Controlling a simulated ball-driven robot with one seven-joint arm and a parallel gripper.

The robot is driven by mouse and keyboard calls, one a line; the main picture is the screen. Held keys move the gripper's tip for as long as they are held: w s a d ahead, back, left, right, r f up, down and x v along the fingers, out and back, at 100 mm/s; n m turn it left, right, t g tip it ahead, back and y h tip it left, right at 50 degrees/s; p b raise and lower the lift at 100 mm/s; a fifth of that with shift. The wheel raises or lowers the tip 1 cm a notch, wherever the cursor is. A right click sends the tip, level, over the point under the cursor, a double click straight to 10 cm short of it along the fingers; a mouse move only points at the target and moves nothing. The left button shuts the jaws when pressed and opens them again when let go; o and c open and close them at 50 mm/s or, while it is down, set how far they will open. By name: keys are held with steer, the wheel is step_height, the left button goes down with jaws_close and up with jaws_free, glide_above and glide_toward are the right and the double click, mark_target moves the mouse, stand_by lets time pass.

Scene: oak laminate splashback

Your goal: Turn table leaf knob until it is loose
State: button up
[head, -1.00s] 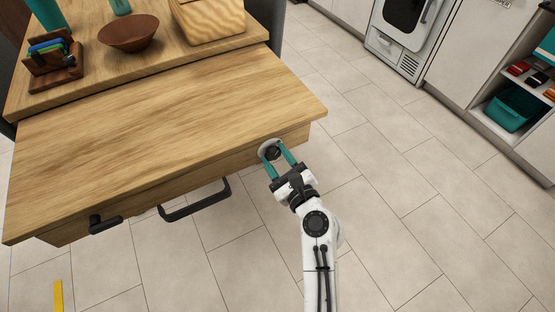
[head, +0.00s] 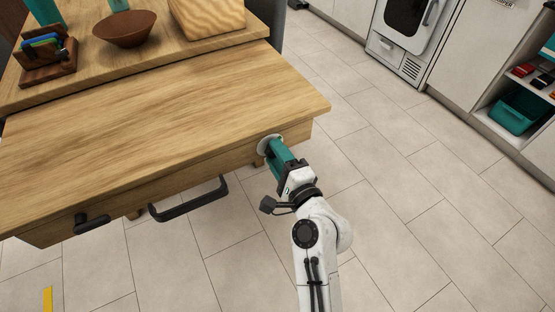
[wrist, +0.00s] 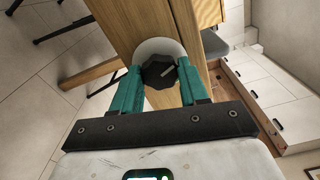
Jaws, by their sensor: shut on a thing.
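The table leaf knob is a black, lobed knob (wrist: 156,74) with a pale mark on its face. It sits on a round white disc (head: 262,146) at the front edge of the wooden table, near its right corner. My gripper (head: 273,148) has teal fingers and reaches the knob from the front right. In the wrist view my gripper (wrist: 158,82) has one finger on each side of the knob and is shut on it. In the head view the fingers hide the knob. The wrist is rolled, so the fingers overlap there.
A brown bowl (head: 124,30) and a wooden rack (head: 48,72) stand on the raised rear top. The tiled floor at right is clear.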

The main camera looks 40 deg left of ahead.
steer(key=n+b, duration=0.1)
steer(key=n, duration=0.1)
steer(key=n+b, duration=0.2)
steer(key=n, duration=0.1)
steer(key=shift+f+n, duration=0.3)
steer(key=n+b, duration=0.4)
steer(key=n, duration=0.1)
steer(key=n+b, duration=0.7)
steer(key=n, duration=0.3)
steer(key=shift+w+n, duration=0.1)
steer(key=shift+n, duration=0.6)
steer(key=o, duration=1.1)
steer(key=shift+r, duration=0.15)
steer(key=shift+c, duration=0.2)
steer(key=shift+d, duration=0.1)
steer(key=p+v, duration=0.2)
steer(key=v, duration=0.8)
steer(key=shift+d, duration=0.3)
